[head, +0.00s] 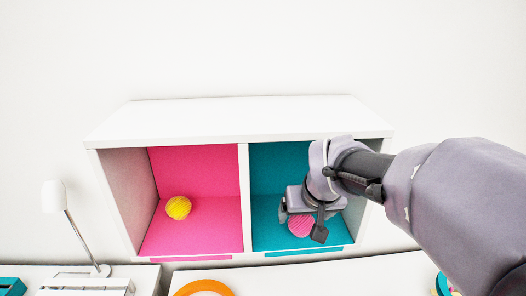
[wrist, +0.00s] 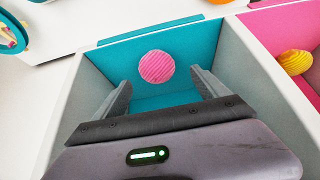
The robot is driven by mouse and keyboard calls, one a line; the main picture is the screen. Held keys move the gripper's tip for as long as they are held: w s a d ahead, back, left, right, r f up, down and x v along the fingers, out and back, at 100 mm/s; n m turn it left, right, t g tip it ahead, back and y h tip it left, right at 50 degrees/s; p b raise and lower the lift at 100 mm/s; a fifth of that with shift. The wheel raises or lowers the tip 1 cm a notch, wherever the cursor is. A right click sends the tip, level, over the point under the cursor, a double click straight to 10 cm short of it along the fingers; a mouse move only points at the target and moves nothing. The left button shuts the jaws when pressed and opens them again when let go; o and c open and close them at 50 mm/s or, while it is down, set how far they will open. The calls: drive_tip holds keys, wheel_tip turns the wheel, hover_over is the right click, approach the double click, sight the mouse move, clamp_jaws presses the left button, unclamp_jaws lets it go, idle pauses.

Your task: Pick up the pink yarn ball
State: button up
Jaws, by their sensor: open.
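The pink yarn ball (head: 300,225) sits in the teal right compartment (head: 274,170) of the white cubby shelf, partly hidden by my gripper in the head view. In the wrist view the pink yarn ball (wrist: 156,67) shows whole against the teal surface, beyond the fingertips and roughly midway between them. My gripper (head: 302,226) reaches into the teal compartment. In the wrist view my gripper (wrist: 163,88) is open and empty, with one finger to each side. The ball appears apart from both fingers.
A yellow yarn ball (head: 178,208) sits in the pink left compartment (head: 215,170). A white divider (head: 243,200) separates the two compartments, and side walls enclose them. A white lamp (head: 54,195) stands at left. An orange ring (head: 205,287) lies in front of the shelf.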

sight(303, 219)
drive_tip(key=x, duration=0.2)
drive_tip(key=b+x, duration=0.1)
drive_tip(key=x, duration=0.2)
drive_tip(key=b+x, duration=0.1)
drive_tip(key=x, duration=0.2)
drive_tip(key=shift+w+d, duration=0.15)
drive_tip(key=shift+d, duration=0.15)
drive_tip(key=shift+r, duration=0.1)
